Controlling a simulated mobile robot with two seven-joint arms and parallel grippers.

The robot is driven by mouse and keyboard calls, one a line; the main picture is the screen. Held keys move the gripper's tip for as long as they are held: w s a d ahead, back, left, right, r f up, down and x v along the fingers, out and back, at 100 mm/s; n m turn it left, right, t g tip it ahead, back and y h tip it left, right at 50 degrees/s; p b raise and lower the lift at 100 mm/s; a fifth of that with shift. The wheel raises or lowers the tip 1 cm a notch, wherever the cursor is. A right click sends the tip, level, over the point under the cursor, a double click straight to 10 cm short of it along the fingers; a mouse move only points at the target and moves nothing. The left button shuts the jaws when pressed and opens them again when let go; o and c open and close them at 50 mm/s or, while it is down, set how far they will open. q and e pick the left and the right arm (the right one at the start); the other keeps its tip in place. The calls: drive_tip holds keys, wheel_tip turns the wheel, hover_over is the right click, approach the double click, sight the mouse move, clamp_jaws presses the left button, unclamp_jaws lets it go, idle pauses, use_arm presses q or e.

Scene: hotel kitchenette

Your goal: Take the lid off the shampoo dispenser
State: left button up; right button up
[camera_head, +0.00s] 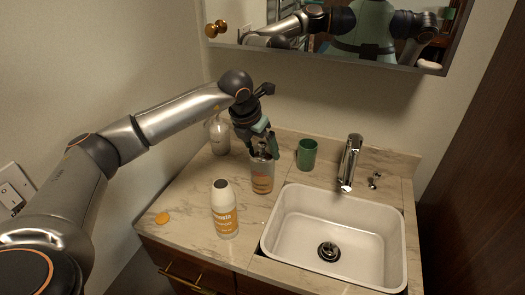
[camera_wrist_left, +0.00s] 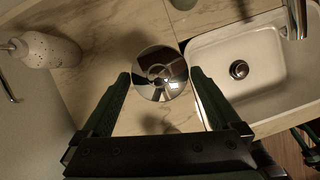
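A cylindrical canister with an orange label (camera_head: 262,178) stands upright on the counter, left of the sink; I take it as the shampoo dispenser, but its label is too small to read. Its round shiny metal lid (camera_wrist_left: 160,73) has a small ring or knob at the middle and appears to be on. My left gripper (camera_head: 264,146) is over the canister, pointing down. In the left wrist view its fingers (camera_wrist_left: 160,76) are spread apart, one on each side of the lid, with no clear contact.
A white bottle with an orange label (camera_head: 225,212) stands in front, near an orange disc (camera_head: 162,218). A pale pump bottle (camera_head: 218,137) is behind left. A green cup (camera_head: 307,154) stands right, near the faucet (camera_head: 350,160) and sink (camera_head: 285,228). A mirror cabinet hangs above.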

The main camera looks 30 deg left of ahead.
use_arm(q)
drive_tip(key=c, duration=0.9)
drive_tip(key=shift+r, duration=0.1)
